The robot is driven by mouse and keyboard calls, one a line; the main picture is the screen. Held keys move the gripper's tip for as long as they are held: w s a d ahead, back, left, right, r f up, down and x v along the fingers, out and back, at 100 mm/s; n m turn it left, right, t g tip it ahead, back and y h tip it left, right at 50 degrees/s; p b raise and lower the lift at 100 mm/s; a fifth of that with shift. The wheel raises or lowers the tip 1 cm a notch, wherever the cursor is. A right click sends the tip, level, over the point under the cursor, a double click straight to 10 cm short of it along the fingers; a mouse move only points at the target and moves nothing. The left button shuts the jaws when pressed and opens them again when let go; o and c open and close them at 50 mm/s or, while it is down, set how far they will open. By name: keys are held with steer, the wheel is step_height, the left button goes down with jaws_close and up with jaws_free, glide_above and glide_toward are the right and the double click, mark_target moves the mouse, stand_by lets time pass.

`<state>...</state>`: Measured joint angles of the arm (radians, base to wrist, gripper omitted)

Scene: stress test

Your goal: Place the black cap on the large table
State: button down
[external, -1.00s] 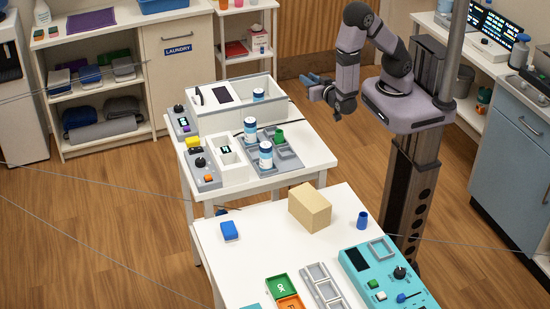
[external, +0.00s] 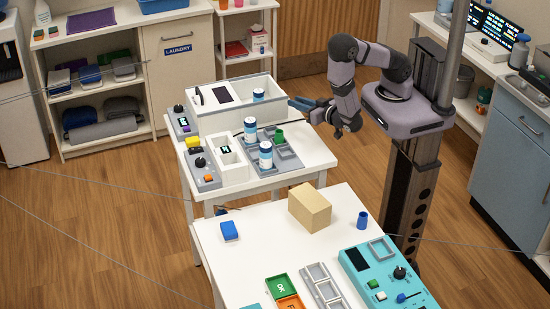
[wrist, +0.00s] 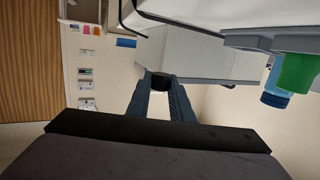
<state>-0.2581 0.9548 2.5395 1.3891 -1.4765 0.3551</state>
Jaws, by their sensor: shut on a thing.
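My gripper (external: 303,103) is beside the right edge of the farther white table, off its surface. In the wrist view its two blue-grey fingers (wrist: 161,88) are closed on a small dark object, the black cap (wrist: 161,80), held between the tips. The cap is too small to make out in the external view. Two white tables show: the farther one (external: 315,155) carries bottles and trays, and the nearer one (external: 265,262) carries a box and panels. I cannot tell which is the large table.
White bottles with blue caps (external: 265,155) and a green piece (external: 280,135) stand on the grey tray of the farther table. A white bin (external: 275,108) is at its back. A tan box (external: 310,208), blue cup (external: 362,220) and teal panel (external: 385,275) occupy the nearer table.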

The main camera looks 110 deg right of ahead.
steer(key=shift+f, duration=1.65)
steer(key=shift+f, duration=0.1)
steer(key=shift+f+p, duration=0.5)
steer(key=shift+f, duration=1.3)
steer(key=shift+f, duration=0.2)
steer(key=c, duration=1.6)
jaws_free()
steer(key=shift+r, duration=0.1)
